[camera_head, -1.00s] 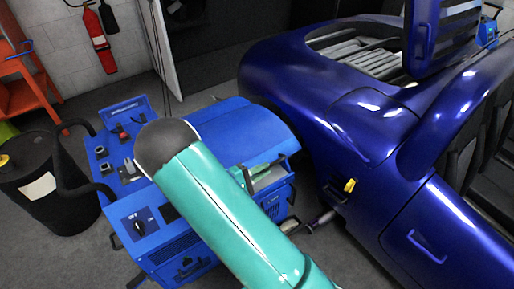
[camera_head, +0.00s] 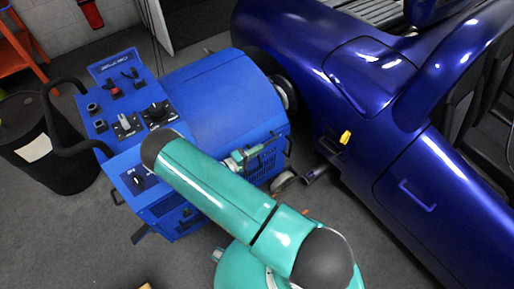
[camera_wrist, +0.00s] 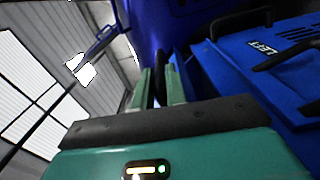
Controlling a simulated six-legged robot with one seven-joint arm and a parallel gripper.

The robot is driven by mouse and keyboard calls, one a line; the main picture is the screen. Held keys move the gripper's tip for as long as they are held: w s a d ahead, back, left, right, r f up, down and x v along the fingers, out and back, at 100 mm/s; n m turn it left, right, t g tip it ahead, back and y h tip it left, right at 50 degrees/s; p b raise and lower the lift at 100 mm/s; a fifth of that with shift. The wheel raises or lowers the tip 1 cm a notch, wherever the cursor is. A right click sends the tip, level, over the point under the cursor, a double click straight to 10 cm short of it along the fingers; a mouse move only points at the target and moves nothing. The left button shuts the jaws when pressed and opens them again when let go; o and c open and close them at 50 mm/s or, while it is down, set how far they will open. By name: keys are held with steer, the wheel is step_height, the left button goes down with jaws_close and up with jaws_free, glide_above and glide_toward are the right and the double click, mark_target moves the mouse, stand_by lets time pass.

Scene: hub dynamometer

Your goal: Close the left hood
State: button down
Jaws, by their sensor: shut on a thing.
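The blue dynamometer has a rounded blue cover (camera_head: 220,95), which appears to be the hood; I cannot tell how far it is open. My gripper (camera_head: 245,158) is at the dynamometer's near right side, partly hidden by my arm. In the wrist view, my gripper (camera_wrist: 160,88) has its two green fingers around a dark bar (camera_wrist: 162,70), which looks like a handle. A blue panel marked LEFT (camera_wrist: 264,47) with black handles lies to the right of the fingers.
A blue car (camera_head: 400,130) with a yellow tab (camera_head: 346,137) stands close to the dynamometer's right. A black drum (camera_head: 60,160) with hoses stands at the left. An orange rack (camera_head: 20,45) is at the far left. Grey floor is free in front.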

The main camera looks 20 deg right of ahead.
steer(key=shift+w+a+r, duration=0.1)
steer(key=shift+w, duration=0.25)
steer(key=c, duration=1.5)
jaws_free()
steer(key=shift+o, duration=0.2)
steer(key=shift+s, duration=0.15)
steer(key=s+a, duration=0.2)
steer(key=a, duration=1.1)
steer(key=shift+s+a, duration=0.3)
steer(key=shift+s, duration=0.05)
